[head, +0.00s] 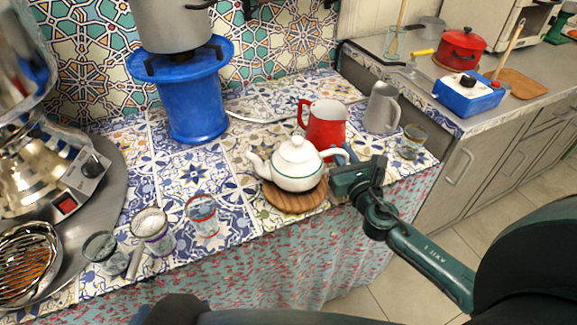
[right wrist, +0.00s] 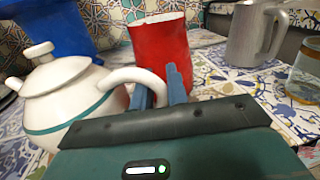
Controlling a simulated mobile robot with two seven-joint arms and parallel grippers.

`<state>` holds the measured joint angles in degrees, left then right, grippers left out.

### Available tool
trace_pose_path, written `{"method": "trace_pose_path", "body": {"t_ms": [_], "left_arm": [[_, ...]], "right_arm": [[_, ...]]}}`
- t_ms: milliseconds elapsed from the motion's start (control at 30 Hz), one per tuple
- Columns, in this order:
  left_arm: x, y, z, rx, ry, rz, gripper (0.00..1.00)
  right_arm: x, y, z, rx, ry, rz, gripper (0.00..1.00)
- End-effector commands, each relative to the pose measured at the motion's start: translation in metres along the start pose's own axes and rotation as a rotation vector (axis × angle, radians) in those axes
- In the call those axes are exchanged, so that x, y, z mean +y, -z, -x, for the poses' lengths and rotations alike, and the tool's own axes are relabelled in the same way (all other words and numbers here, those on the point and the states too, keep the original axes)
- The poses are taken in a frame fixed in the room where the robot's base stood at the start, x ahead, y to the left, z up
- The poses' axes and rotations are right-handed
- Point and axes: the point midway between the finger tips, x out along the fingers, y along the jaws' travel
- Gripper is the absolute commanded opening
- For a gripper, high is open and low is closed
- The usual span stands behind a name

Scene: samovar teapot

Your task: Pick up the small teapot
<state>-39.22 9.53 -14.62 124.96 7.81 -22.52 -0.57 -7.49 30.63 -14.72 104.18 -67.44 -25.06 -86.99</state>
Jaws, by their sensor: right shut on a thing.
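The small teapot (head: 296,167) is white with a green band and a lid. It sits upright on a round wooden board (head: 294,199) on the tiled table, spout to the left and handle to the right. My right gripper (head: 345,158) is at the handle. In the right wrist view the blue fingers (right wrist: 168,88) are shut on the handle of the teapot (right wrist: 72,97), partly hiding its lower part. The teapot seems to rest on the board. My left gripper is not clearly seen in either view.
A red pitcher (head: 326,122) stands close behind the handle, with a grey jug (head: 382,108) and a glass (head: 412,141) to its right. Several glasses and a strainer (head: 151,228) stand front left. A blue stand (head: 194,105) with a pot is at the back, a samovar (head: 40,170) at left.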

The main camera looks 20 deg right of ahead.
Motion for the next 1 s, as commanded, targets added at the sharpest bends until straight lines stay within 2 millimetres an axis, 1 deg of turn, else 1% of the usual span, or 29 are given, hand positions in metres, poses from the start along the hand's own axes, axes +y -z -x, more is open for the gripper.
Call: {"method": "trace_pose_path", "body": {"t_ms": [500,667,833,1000], "left_arm": [[0.0,0.001,0.0,0.0,0.001,-0.001,1.0],[0.0,0.003,0.001,-0.001,0.002,-0.003,1.0],[0.0,0.006,0.004,-0.005,0.006,-0.012,1.0],[0.0,0.01,0.007,-0.014,0.01,-0.025,1.0]], "right_arm": [[0.0,-0.004,-0.001,-0.006,0.0,-0.006,0.0],[0.0,-0.007,-0.001,-0.006,0.001,-0.006,0.0],[-0.001,-0.018,-0.001,-0.007,0.0,-0.006,0.0],[-0.001,-0.034,-0.001,-0.007,-0.001,-0.004,0.0]]}}
